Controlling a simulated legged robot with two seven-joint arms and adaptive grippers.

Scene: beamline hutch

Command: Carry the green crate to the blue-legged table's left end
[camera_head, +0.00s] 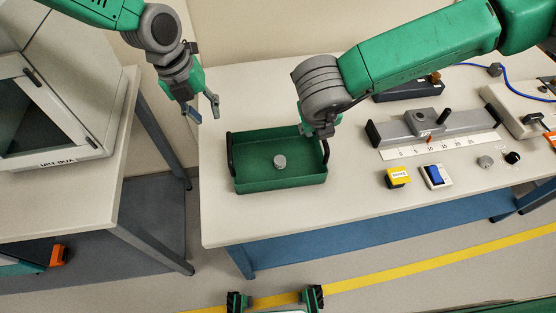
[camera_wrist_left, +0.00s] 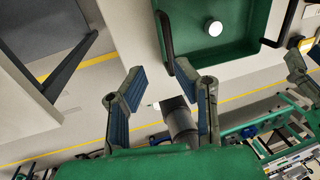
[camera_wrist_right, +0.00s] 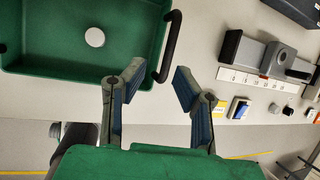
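The green crate (camera_head: 282,184) sits on the left part of the blue-legged table (camera_head: 222,222). It has a black handle at each end, and a small grey round piece (camera_head: 280,161) lies inside. My left gripper (camera_head: 203,107) is open and empty, up and left of the crate. In the left wrist view, the crate's left handle (camera_wrist_left: 165,42) lies beyond its fingertips. My right gripper (camera_wrist_right: 158,80) is open by the crate's right handle (camera_wrist_right: 171,46), which shows beyond its fingertips. In the head view the right wrist partly hides that gripper.
Right of the crate are a yellow button box (camera_head: 397,178), a blue switch (camera_head: 437,177), a scale strip (camera_head: 437,146) and a grey rail device (camera_head: 430,126). A separate table (camera_head: 107,190) with a white cabinet (camera_head: 60,110) stands left, across a gap.

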